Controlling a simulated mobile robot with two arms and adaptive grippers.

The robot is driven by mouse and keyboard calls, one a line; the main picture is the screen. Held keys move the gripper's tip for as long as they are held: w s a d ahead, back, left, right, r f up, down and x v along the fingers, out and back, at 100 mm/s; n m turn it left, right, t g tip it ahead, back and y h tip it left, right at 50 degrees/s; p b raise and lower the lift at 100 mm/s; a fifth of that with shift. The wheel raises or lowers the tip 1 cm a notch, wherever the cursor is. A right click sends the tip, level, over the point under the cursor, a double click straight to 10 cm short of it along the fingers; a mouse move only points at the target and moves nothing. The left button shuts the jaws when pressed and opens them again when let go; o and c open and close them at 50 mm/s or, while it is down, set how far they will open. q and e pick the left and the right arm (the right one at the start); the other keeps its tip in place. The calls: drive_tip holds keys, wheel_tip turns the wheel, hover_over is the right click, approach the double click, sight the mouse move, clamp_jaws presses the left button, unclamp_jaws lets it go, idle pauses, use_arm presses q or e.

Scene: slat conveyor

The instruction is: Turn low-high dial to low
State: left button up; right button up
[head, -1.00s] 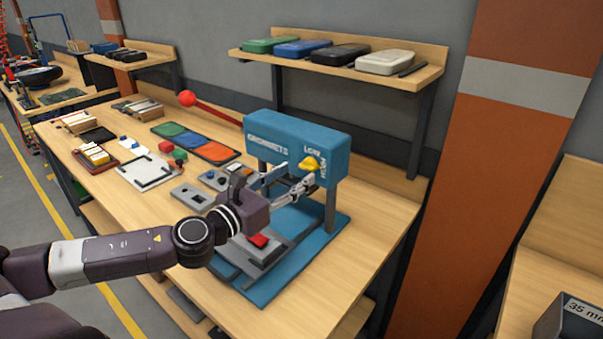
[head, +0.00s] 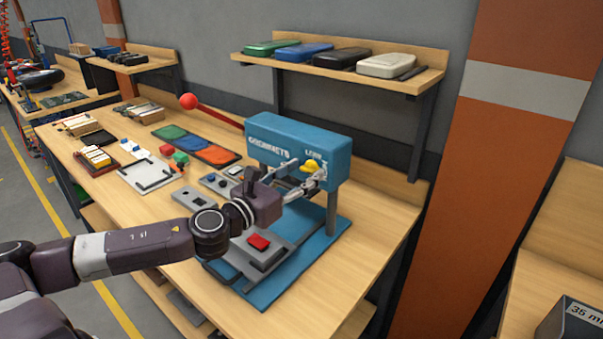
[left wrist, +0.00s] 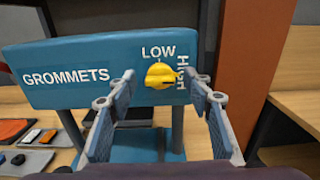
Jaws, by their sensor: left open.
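The yellow low-high dial (head: 311,166) is on the front of a blue press marked GROMMETS (head: 290,142). In the left wrist view the dial (left wrist: 160,76) has LOW printed above it and HIGH to its right. A dark mark on the knob points right, towards HIGH. My left gripper (head: 306,182) is open in front of the press, level with the dial. In the left wrist view the two fingers (left wrist: 162,84) stand on either side of the dial, apart from it, with nothing between them. My right gripper is not in view.
The press's red-knobbed lever (head: 189,102) sticks out to the left. A red block (head: 259,242) sits on the grey plate below my gripper. Small trays and parts cover the bench's left side. A shelf with several cases (head: 335,56) hangs behind.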

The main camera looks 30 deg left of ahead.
use_arm(q)
drive_tip(key=shift+c, duration=0.9)
drive_tip(key=c, duration=1)
drive_tip(key=shift+o, duration=0.2)
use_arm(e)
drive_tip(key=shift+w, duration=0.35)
use_arm(q)
drive_tip(key=shift+n, duration=0.3)
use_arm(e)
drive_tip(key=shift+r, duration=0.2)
use_arm(q)
drive_tip(key=n+p, duration=0.2)
drive_tip(key=n, duration=0.1)
drive_tip(key=shift+a+n, duration=0.1)
drive_tip(key=shift+n, duration=0.3)
drive_tip(key=n+p, duration=0.1)
drive_tip(key=n, duration=0.3)
drive_tip(key=shift+p, duration=0.4)
drive_tip(key=n+p, duration=0.2)
drive_tip(key=n, duration=0.3)
drive_tip(key=shift+a+n, duration=0.1)
drive_tip(key=shift+n, duration=0.3)
drive_tip(key=shift+f+n+p, duration=0.2)
drive_tip(key=shift+n+p, duration=0.85)
drive_tip(key=shift+n, duration=0.75)
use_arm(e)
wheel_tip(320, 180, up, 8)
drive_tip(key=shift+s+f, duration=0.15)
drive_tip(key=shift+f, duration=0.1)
